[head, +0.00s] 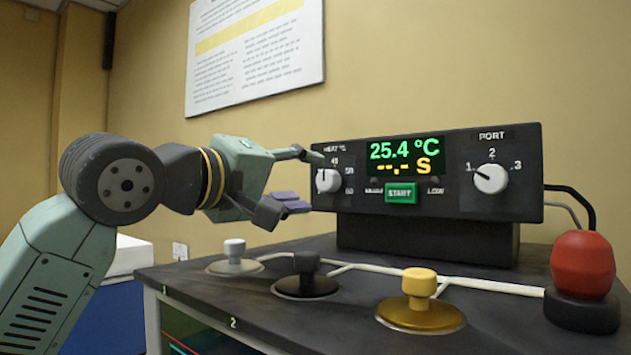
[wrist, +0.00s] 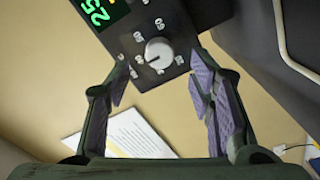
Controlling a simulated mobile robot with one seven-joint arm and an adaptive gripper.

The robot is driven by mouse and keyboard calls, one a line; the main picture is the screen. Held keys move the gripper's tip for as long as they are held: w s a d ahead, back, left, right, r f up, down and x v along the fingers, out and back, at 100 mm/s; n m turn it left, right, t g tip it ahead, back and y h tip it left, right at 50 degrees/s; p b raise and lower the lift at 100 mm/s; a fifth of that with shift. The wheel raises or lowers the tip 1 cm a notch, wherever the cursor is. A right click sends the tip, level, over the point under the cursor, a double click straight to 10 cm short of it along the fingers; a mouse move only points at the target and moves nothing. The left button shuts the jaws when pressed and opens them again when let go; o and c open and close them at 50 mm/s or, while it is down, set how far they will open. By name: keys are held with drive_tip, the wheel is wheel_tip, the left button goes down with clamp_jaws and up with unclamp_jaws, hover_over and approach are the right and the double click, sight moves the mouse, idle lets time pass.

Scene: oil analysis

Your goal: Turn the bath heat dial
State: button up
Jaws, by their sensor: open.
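The heat dial is a round white knob (head: 327,181) at the left end of the black control box (head: 430,140), under a "HEAT" label. In the wrist view the white knob (wrist: 158,52) lies ahead of my fingers, between their directions, with numbers around it. My gripper (head: 305,180) is open and stands just left of the box front, its upper finger near the panel's left edge. In the wrist view my gripper (wrist: 158,85) has its two purple-padded fingers spread wide with nothing between them. The fingers appear apart from the knob.
A green START button (head: 401,193) and a white PORT knob (head: 490,179) are on the same panel. On the dark bench stand a white-topped valve (head: 234,250), a black one (head: 306,275), a yellow one (head: 420,290) and a red bulb (head: 583,264).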

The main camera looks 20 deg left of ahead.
drive_tip(key=v, duration=0.7)
drive_tip(key=shift+s, duration=0.2)
